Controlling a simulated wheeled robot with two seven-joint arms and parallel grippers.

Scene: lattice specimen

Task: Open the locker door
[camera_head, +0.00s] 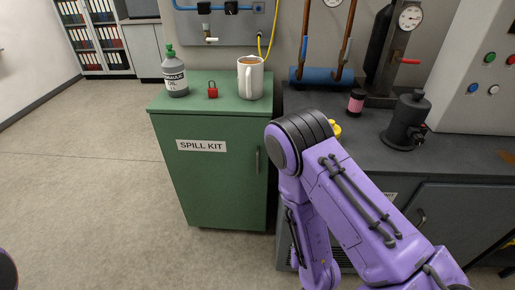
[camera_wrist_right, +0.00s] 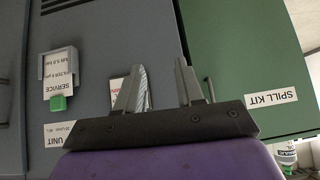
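The locker is a green cabinet (camera_head: 215,170) with a white SPILL KIT label (camera_head: 201,146) and a dark upright handle (camera_head: 257,160) at the right of its front. Its door looks shut. In the right wrist view the green door (camera_wrist_right: 235,55) fills the right side, with the handle (camera_wrist_right: 210,88) just right of my right gripper (camera_wrist_right: 160,66). The right gripper's fingers are apart with nothing held, and it seems not to touch the handle. My right arm hides this gripper in the head view. My left gripper is not in view.
A bottle (camera_head: 175,75), a red padlock (camera_head: 212,90) and a white mug (camera_head: 250,77) stand on the locker's top. A dark grey bench (camera_head: 440,165) with a black pump (camera_head: 407,120) adjoins it on the right. The floor (camera_head: 90,180) to the left is clear.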

